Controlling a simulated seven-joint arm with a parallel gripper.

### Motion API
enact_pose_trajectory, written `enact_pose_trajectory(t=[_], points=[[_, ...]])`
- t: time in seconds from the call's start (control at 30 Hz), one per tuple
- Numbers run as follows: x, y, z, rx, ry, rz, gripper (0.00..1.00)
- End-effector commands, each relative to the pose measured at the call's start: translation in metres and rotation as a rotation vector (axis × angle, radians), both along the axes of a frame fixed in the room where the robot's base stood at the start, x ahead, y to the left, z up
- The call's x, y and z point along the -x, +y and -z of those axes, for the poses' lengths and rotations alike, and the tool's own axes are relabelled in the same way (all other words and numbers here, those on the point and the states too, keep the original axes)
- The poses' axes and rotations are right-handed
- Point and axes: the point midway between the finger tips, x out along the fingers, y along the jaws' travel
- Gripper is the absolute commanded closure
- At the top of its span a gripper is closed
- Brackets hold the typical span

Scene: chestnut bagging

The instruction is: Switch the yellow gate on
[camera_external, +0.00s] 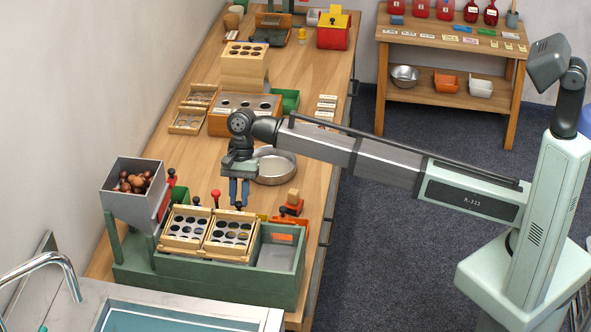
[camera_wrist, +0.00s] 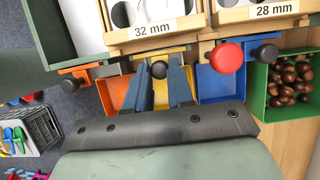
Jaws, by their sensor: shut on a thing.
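The yellow gate (camera_wrist: 168,54) shows in the wrist view as a yellow strip under the wooden sieve frame marked 32 mm, with a dark round knob (camera_wrist: 159,69) at its front. My gripper (camera_wrist: 160,76) has its two blue fingers on either side of this knob and is shut on it. A yellow bin (camera_wrist: 188,76) lies below, partly hidden by the fingers. In the external view my gripper (camera_external: 239,192) points down behind the sieve frames, and its fingertips lie close to a dark knob (camera_external: 238,205).
An orange gate (camera_wrist: 85,69) stands left and a blue gate (camera_wrist: 262,37) right, each with a dark knob. A red knob (camera_wrist: 226,57) rises close to the right of my fingers. A green bin of chestnuts (camera_wrist: 290,80) is further right.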

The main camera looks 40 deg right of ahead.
Motion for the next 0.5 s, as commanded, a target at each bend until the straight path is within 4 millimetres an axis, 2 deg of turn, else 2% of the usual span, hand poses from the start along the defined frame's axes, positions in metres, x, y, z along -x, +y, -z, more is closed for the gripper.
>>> enact_pose_trajectory(t=[0.1,0.13,0.2,0.4,0.5], points=[[-0.001,0.0009,-0.0041,-0.006,-0.001,0.001,1.0],[-0.001,0.0009,-0.0043,-0.006,-0.002,0.0,0.77],[-0.001,0.0008,-0.0043,-0.006,-0.002,0.0,0.7],[-0.0007,0.0007,-0.0032,-0.004,-0.001,0.001,0.52],[-0.0007,0.0006,-0.0029,-0.004,-0.001,0.001,0.52]])
